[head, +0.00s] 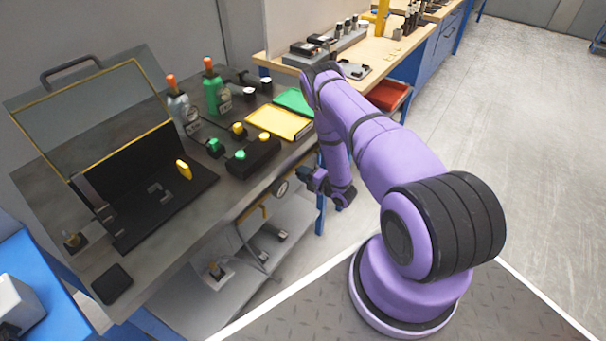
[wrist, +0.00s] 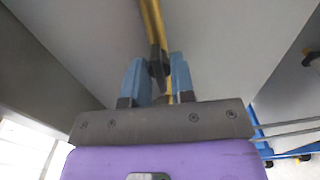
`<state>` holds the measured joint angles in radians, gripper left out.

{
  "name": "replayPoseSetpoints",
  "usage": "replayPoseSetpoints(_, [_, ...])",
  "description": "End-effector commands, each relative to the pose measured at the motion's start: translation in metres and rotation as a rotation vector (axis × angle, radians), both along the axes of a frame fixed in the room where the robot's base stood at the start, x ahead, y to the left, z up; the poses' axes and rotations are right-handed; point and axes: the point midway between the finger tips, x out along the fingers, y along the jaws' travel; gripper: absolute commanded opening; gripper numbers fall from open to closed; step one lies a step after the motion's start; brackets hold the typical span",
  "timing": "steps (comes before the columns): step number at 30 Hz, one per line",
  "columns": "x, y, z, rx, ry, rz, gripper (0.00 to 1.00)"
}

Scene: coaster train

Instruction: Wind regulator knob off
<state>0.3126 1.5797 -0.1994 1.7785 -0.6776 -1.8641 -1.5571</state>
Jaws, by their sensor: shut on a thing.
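The regulator knob (wrist: 158,62) is a dark piece in front of a yellow pipe (wrist: 152,22) in the wrist view. My gripper (wrist: 157,72) has its two blue fingers on either side of the knob and is shut on it. In the head view my gripper (head: 305,177) is low at the bench's front edge, just right of a round gauge (head: 281,188). The knob cannot be made out there. Its turn position cannot be read.
The workbench (head: 215,200) overhangs a lower shelf (head: 225,290). On top are a black box with buttons (head: 253,158), a yellow tray (head: 279,123), bottles (head: 216,88) and an open case (head: 95,120). Floor to the right is clear.

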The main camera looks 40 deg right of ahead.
Motion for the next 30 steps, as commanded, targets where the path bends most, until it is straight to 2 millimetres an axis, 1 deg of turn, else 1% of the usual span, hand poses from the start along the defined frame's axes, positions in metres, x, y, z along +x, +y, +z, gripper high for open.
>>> replayPoseSetpoints(13, [-0.002, -0.001, -0.002, -0.008, 0.004, -0.002, 0.00])
replayPoseSetpoints(14, [-0.002, -0.001, -0.002, -0.008, 0.004, -0.002, 0.30])
replayPoseSetpoints(15, [-0.002, -0.001, -0.002, -0.008, 0.004, -0.002, 0.39])
replayPoseSetpoints(16, [-0.002, -0.001, -0.001, -0.007, 0.003, -0.002, 0.46])
replayPoseSetpoints(17, [-0.002, -0.001, -0.001, -0.007, 0.003, -0.001, 0.49])
replayPoseSetpoints(25, [-0.002, -0.001, -0.001, -0.006, 0.000, -0.001, 0.49])
replayPoseSetpoints(28, [-0.007, -0.003, -0.001, -0.007, 0.002, -0.001, 0.49])
replayPoseSetpoints(30, [-0.014, -0.006, -0.001, -0.007, 0.001, -0.001, 0.49])
